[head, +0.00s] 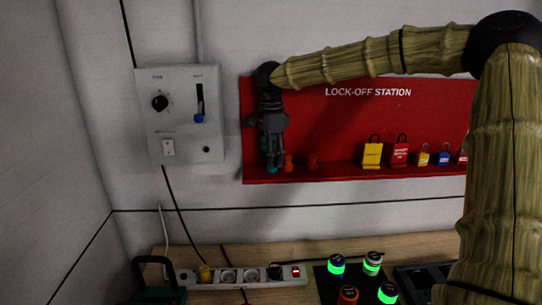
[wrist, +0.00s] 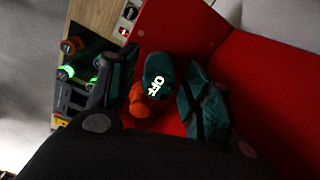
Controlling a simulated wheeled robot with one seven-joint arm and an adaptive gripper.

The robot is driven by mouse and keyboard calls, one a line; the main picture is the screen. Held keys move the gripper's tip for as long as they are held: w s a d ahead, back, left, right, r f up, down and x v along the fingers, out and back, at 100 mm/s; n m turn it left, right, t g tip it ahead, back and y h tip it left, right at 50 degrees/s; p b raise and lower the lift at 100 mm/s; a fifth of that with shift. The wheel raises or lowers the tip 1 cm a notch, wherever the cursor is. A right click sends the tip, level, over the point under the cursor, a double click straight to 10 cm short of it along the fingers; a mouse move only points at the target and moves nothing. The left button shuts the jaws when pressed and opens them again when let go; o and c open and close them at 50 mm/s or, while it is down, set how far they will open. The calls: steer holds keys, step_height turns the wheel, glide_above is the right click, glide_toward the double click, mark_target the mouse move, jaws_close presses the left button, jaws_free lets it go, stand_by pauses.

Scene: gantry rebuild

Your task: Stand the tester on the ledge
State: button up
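The tester is most likely the dark teal, rounded piece marked OFF (wrist: 158,76), with an orange part beside it, in the wrist view. It lies between the two fingers of my gripper (wrist: 158,96), with a narrow red gap showing towards the right finger. In the head view my gripper (head: 272,160) points down at the left end of the red ledge (head: 340,176). An orange piece (head: 288,162) shows just right of the fingers at ledge height. The fingers hide most of the tester there. Its contact with the ledge is unclear.
A grey control box (head: 180,115) is left. Below, a bench holds a power strip (head: 240,276) and lit buttons.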

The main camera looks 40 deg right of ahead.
steer(key=shift+r, duration=0.15)
step_height(320, 180, up, 12)
steer(key=b, duration=0.3)
